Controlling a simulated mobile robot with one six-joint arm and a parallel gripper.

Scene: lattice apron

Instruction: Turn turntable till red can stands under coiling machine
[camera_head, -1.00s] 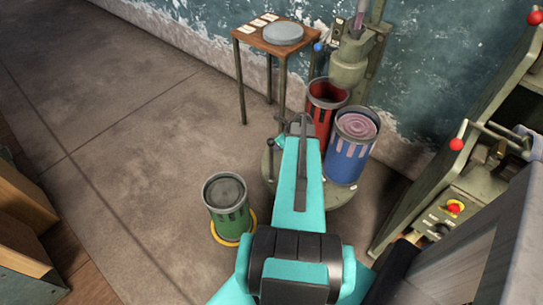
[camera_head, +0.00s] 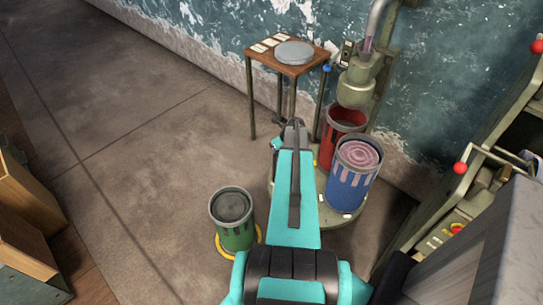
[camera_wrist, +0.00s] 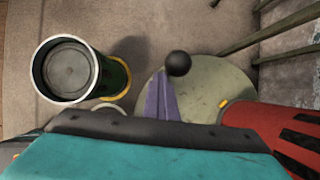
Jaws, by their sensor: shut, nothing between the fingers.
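The red can (camera_head: 327,147) stands on the round turntable (camera_head: 338,217), partly behind the blue can (camera_head: 347,187). Its mouth is just below and slightly left of the coiling machine's head (camera_head: 357,88); I cannot tell whether it is exactly underneath. In the wrist view, the red can (camera_wrist: 275,132) is at right, on the turntable (camera_wrist: 225,78). My gripper (camera_wrist: 160,88) shows there as shut purple fingers over the turntable. A black knob (camera_wrist: 178,63) is right by the fingertips; contact is unclear.
A green can (camera_head: 235,232) stands on a yellow floor ring (camera_head: 221,246), left of my arm. A small table (camera_head: 284,64) with a grey disc stands behind. A machine with red knobs (camera_head: 460,168) is at right.

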